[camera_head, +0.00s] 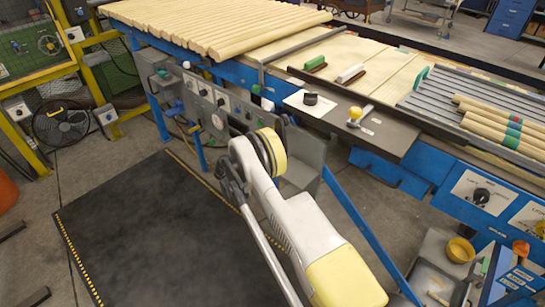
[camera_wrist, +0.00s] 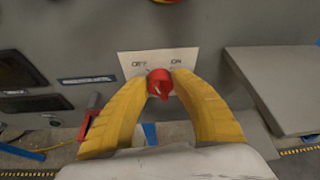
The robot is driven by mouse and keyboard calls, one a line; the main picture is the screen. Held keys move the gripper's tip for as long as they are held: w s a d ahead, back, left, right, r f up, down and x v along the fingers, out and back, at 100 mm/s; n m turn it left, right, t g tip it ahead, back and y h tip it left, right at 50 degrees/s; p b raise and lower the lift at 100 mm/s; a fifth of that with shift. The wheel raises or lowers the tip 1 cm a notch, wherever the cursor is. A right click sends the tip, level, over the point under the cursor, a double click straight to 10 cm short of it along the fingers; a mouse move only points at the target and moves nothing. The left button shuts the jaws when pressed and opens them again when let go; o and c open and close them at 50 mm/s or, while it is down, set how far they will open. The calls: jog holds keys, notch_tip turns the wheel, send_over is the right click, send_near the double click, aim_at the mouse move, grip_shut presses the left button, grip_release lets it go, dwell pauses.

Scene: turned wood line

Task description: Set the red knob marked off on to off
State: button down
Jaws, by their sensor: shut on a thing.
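In the wrist view the red knob (camera_wrist: 160,82) sits on a white label plate (camera_wrist: 128,61) on a grey panel. OFF is printed at the plate's upper left and ON at its upper right. The knob has a raised ridge, but I cannot tell clearly which mark it points to. My gripper (camera_wrist: 160,86) has its two yellow fingers closed on the knob from left and right. In the head view my arm reaches to the grey control panel (camera_head: 217,122) under the bench; the red knob and my fingertips are hidden there.
A grey box-like ledge (camera_wrist: 275,88) juts out right of the knob. Part of another red knob (camera_wrist: 165,1) shows above. A red-handled thing (camera_wrist: 90,114) is close to the left finger. In the head view a dark floor mat (camera_head: 150,235) lies clear.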

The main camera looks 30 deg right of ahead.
dwell(0.3)
jog(key=c, duration=1)
grip_release()
jog(key=shift+d, duration=0.1)
jog(key=shift+c, duration=0.2)
jog(key=v, duration=1.2)
